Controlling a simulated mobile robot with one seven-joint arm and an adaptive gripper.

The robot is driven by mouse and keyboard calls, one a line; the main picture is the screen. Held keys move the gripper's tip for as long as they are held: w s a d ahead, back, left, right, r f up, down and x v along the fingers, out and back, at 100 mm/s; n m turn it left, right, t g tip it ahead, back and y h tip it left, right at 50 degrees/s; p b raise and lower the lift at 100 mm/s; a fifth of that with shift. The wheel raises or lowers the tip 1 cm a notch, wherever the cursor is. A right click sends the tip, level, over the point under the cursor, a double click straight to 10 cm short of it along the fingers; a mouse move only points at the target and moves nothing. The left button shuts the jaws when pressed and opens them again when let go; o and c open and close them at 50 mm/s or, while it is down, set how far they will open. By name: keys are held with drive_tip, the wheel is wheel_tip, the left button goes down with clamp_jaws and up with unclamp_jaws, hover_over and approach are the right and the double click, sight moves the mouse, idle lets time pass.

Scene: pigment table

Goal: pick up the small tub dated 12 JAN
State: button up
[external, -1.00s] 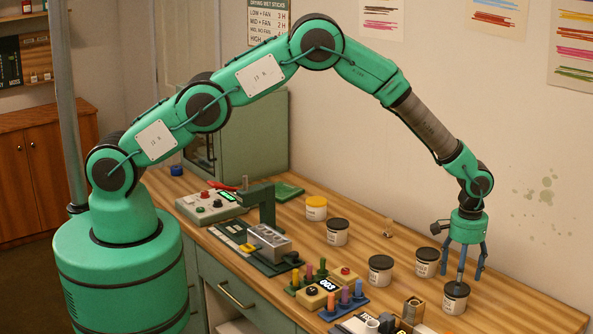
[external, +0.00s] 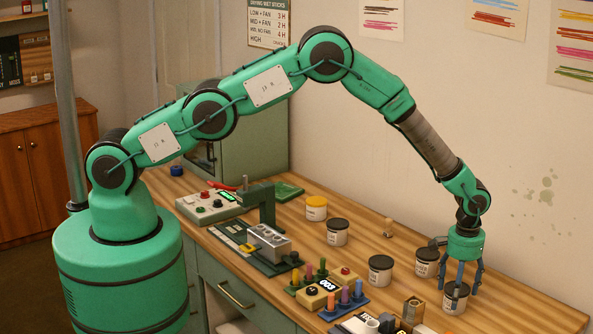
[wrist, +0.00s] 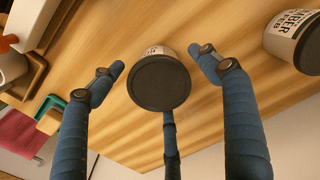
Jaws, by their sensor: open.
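Several small white tubs with dark lids stand on the wooden table; their dates are too small to read in the external view. My gripper (external: 460,286) points down, open, over the front-right tub (external: 456,300). In the wrist view that tub's dark lid (wrist: 160,82) lies between my spread fingers (wrist: 157,75), with gaps at both sides. Its label is mostly hidden, so I cannot tell its date. Another tub (wrist: 293,33) at the right edge shows part of a label, "MBER" and seemingly "FEB". In the external view a tub (external: 427,264) stands just behind my gripper.
Other dark-lidded tubs (external: 380,270) (external: 338,233) and a yellow-lidded tub (external: 316,208) stand further left.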

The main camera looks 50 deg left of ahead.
drive_tip(key=c, duration=1.4)
drive_tip(key=shift+c, duration=0.3)
drive_tip(key=shift+r, duration=0.3)
drive_tip(key=shift+w+r, duration=0.1)
drive_tip(key=shift+r, duration=1.3)
drive_tip(key=shift+s+a+r+b, duration=0.15)
drive_tip(key=shift+s+r+b, duration=0.05)
drive_tip(key=shift+s+b, duration=0.1)
drive_tip(key=s+a+r+b, duration=0.1)
drive_tip(key=s+a, duration=0.8)
drive_tip(key=s, duration=0.3)
drive_tip(key=shift+s+r, duration=0.15)
drive_tip(key=shift+s, duration=0.05)
